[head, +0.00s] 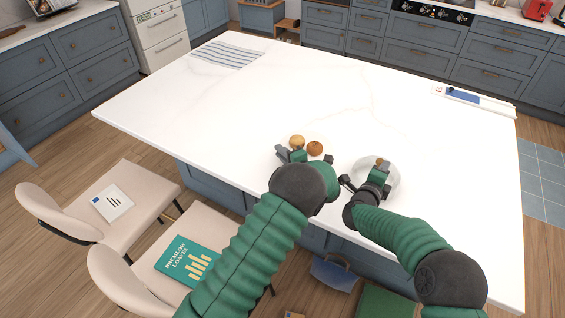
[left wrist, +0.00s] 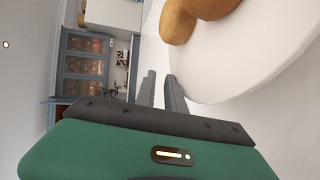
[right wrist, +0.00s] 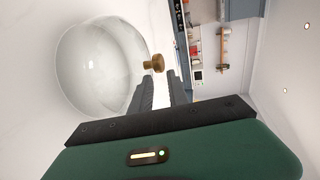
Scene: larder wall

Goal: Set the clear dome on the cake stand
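The clear dome (head: 393,179) stands on the white counter near its front edge, with a brass knob on top. In the right wrist view the dome (right wrist: 92,72) and its knob (right wrist: 158,63) show close up. My right gripper (head: 367,178) is open beside the dome, with the knob just beyond its fingertips; contact is unclear. The white cake stand (left wrist: 235,65) carries golden buns; in the head view the buns (head: 315,148) sit left of the dome. My left gripper (head: 303,156) is open and empty beside the stand, which it partly hides.
The white counter (head: 300,85) is clear behind the stand and dome. A striped cloth (head: 228,56) lies at the far left corner, and a blue-and-white item (head: 463,97) lies at the right edge. Chairs with books, including a teal book (head: 187,262), stand in front.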

